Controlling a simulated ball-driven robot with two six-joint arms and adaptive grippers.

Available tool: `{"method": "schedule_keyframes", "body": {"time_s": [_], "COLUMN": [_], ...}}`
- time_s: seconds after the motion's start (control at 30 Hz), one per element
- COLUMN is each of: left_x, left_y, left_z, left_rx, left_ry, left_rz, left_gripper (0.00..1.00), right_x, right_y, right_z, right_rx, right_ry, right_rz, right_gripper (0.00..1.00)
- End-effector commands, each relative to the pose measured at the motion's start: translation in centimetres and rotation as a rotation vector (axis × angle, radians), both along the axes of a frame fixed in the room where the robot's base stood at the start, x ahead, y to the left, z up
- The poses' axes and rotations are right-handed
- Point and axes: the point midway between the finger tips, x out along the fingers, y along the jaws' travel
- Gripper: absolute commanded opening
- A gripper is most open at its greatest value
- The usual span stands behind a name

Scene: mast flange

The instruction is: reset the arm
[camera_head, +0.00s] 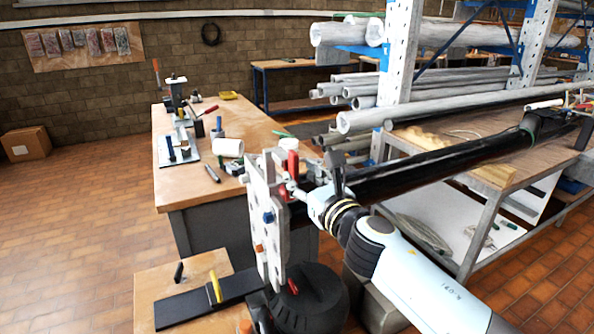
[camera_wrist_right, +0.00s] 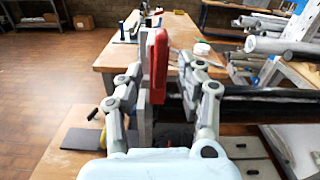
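My right arm (camera_head: 415,285) comes in from the lower right in the head view. Its gripper (camera_head: 300,188) is at the upper right edge of an upright grey flange plate (camera_head: 262,225). In the right wrist view the fingers (camera_wrist_right: 162,70) stand apart on either side of a red handle (camera_wrist_right: 160,65) and the plate's edge. A gap shows between the handle and the right finger; I cannot tell whether the left finger touches the plate. The red handle also shows in the head view (camera_head: 292,163). My left gripper is not in view.
A long black mast tube (camera_head: 450,160) runs from behind my gripper toward the right bench. A wooden workbench (camera_head: 185,190) with tools stands behind the plate. A low board (camera_head: 150,290) with a black plate (camera_head: 190,306) is at lower left. Open tiled floor (camera_head: 75,220) lies left.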

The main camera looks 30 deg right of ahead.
Motion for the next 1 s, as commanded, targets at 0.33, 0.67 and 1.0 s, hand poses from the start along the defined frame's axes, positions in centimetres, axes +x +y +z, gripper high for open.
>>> {"method": "schedule_keyframes", "body": {"time_s": [0.33,0.67,1.0], "left_x": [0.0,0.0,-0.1], "left_y": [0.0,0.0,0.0], "left_z": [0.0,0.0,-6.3], "left_rx": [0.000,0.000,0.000], "left_ry": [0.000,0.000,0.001], "left_rz": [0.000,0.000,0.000], "left_gripper": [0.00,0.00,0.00], "right_x": [-1.9,-1.9,-4.7], "right_y": [0.1,0.1,-0.3], "right_z": [0.0,0.0,-14.2], "right_rx": [0.000,0.000,0.064], "right_ry": [0.000,0.000,0.151], "right_rz": [0.000,0.000,-0.016], "right_gripper": [0.38,0.38,0.38]}}
